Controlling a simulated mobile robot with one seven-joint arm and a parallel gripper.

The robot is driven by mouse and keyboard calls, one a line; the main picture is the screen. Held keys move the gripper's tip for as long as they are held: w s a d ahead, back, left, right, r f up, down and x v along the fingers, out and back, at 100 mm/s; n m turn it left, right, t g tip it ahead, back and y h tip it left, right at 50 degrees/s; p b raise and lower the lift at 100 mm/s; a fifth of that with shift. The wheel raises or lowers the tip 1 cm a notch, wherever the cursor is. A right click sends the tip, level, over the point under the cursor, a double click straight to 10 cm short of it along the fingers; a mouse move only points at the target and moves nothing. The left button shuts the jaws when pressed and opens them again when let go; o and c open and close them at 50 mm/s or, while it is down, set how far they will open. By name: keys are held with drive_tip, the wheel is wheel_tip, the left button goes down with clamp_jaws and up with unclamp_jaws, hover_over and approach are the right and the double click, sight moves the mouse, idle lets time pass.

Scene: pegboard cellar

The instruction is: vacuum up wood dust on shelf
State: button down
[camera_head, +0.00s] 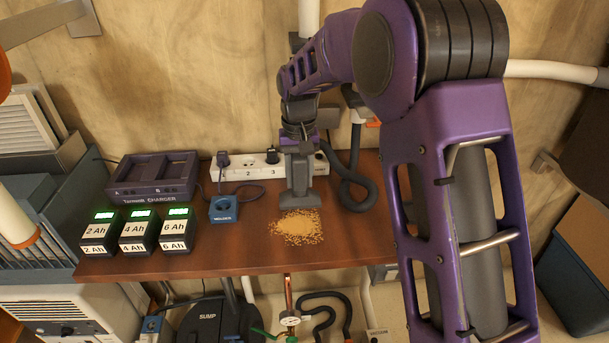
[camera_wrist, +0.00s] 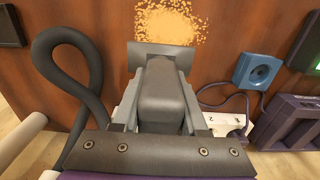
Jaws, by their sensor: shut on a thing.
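A patch of wood dust (camera_head: 297,228) lies on the brown wooden shelf (camera_head: 240,258). It also shows at the top of the wrist view (camera_wrist: 170,22). A grey vacuum nozzle (camera_head: 299,182) stands over the shelf with its wide mouth at the wall-side edge of the dust. My gripper (camera_head: 299,145) is shut on the nozzle from above. In the wrist view my gripper (camera_wrist: 160,125) has a finger on each side of the grey nozzle (camera_wrist: 165,90). A dark hose (camera_head: 355,175) loops on the right of the nozzle. Whether the mouth touches the shelf is unclear.
A white power strip (camera_head: 258,164) runs along the wall behind the nozzle. A blue socket box (camera_head: 223,209) sits left of the dust. Several battery packs (camera_head: 138,231) and a purple charger (camera_head: 152,177) fill the shelf's left end. Bare shelf lies in front of the dust.

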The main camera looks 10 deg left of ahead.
drive_tip(key=shift+f+b, duration=0.85)
drive_tip(key=shift+f, duration=0.75)
drive_tip(key=shift+s+d+b, duration=0.25)
drive_tip(key=shift+s+b, duration=0.1)
drive_tip(key=shift+s, duration=1)
drive_tip(key=shift+s+d+b, duration=0.3)
drive_tip(key=shift+s+b, duration=0.05)
drive_tip(key=shift+s, duration=1)
drive_tip(key=shift+s+d+b, duration=0.25)
drive_tip(key=shift+s+b, duration=0.1)
drive_tip(key=shift+s, duration=1)
drive_tip(key=shift+r, duration=0.15)
wheel_tip(320, 180, up, 5)
drive_tip(key=p, duration=0.4)
